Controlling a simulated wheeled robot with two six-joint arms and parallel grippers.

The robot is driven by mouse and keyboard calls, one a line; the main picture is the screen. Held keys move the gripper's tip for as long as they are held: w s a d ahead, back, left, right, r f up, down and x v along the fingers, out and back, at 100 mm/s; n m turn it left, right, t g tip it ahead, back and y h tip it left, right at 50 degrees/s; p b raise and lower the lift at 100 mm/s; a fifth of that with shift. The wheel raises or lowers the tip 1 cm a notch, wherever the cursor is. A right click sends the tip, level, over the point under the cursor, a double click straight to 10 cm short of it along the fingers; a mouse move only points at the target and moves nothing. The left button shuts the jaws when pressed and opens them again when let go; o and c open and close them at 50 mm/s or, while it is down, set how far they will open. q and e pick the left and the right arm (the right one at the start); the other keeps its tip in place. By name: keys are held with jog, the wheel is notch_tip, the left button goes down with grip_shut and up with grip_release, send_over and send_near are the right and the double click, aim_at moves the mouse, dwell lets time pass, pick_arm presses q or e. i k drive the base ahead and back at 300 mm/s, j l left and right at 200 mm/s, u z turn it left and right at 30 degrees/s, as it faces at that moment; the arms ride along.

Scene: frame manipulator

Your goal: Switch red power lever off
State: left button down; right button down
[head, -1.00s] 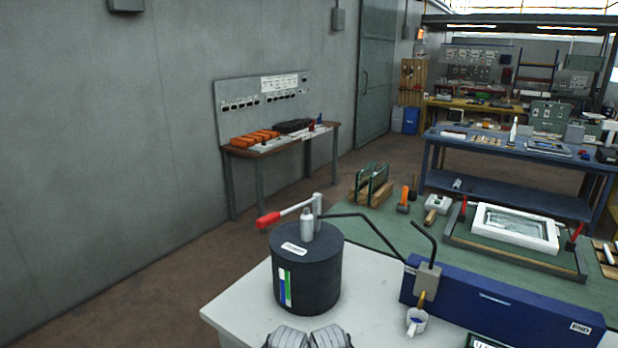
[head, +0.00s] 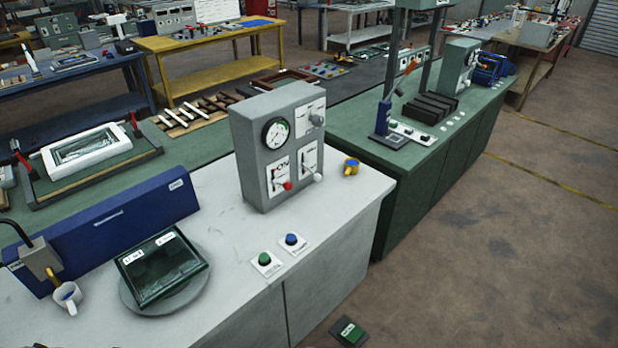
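A grey control box (head: 264,148) stands upright on the white workbench in the middle of the head view. Its front has a round gauge (head: 276,133) at the upper left and a grey knob (head: 317,119) at the upper right. Below the gauge, a small lever with a red tip (head: 287,186) sits on a white plate that seems to read ON. The red tip points down and outward. Beside it on the right is a similar lever with a white tip (head: 317,177). Neither of my grippers is in view.
On the white bench (head: 220,235), a green button (head: 265,259) and a blue button (head: 291,240) lie in front of the box. A tilted dark screen (head: 160,265) and a blue case (head: 105,235) are at the left.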

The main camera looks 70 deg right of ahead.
aim_at(287, 185)
jog(key=z, duration=2.1)
